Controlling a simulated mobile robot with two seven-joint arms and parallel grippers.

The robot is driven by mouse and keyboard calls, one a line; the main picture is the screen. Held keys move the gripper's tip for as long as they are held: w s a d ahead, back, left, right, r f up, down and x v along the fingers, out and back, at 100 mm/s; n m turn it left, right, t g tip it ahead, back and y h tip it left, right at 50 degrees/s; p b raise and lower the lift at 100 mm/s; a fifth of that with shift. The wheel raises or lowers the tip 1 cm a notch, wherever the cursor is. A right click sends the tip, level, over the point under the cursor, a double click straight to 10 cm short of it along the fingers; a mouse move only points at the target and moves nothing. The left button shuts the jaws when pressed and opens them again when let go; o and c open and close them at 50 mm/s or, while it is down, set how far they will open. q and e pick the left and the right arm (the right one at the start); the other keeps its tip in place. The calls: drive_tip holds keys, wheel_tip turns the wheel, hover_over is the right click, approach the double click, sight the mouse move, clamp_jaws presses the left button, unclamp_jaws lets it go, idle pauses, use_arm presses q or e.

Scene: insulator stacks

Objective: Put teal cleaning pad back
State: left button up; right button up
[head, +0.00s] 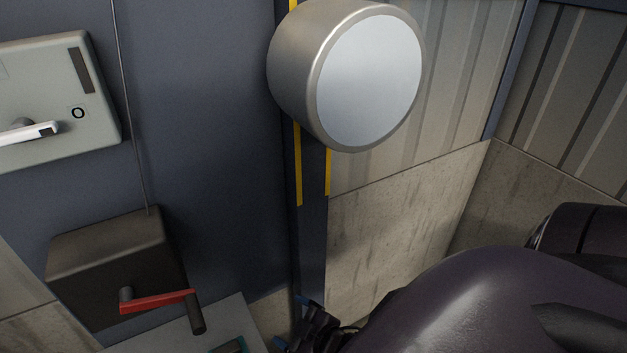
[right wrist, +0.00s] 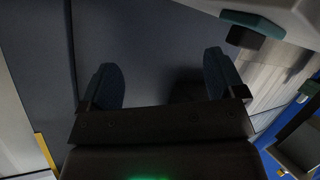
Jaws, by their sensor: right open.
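A teal and dark block, which looks like the cleaning pad (head: 228,347), shows in part at the bottom edge of the head view, on a light grey shelf. In the right wrist view a teal block with a black part (right wrist: 253,23) shows at the upper right against a pale surface. My right gripper (head: 291,321) is at the bottom of the head view, to the right of the shelf and apart from the pad. In the right wrist view its two fingers (right wrist: 162,87) are spread with nothing between them. My left gripper is not in view.
The light grey shelf (head: 240,315) is at the bottom. Above it is a dark box (head: 105,255) with a red crank (head: 160,301). A grey switch box (head: 50,95) is at the upper left. A large metal cylinder (head: 370,80) juts out at the top near a striped post (head: 312,220).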

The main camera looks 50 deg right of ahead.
drive_tip(key=s+f+m, duration=0.1)
drive_tip(key=s+d+f+m+g, duration=0.1)
drive_tip(key=m, duration=0.1)
drive_tip(key=s+d+f+m+g+h, duration=0.1)
drive_tip(key=s, duration=0.1)
drive_tip(key=shift+f+m, duration=0.15)
drive_tip(key=shift+m, duration=0.25)
drive_tip(key=shift+a, duration=0.1)
drive_tip(key=shift+c, duration=0.3)
idle(0.4)
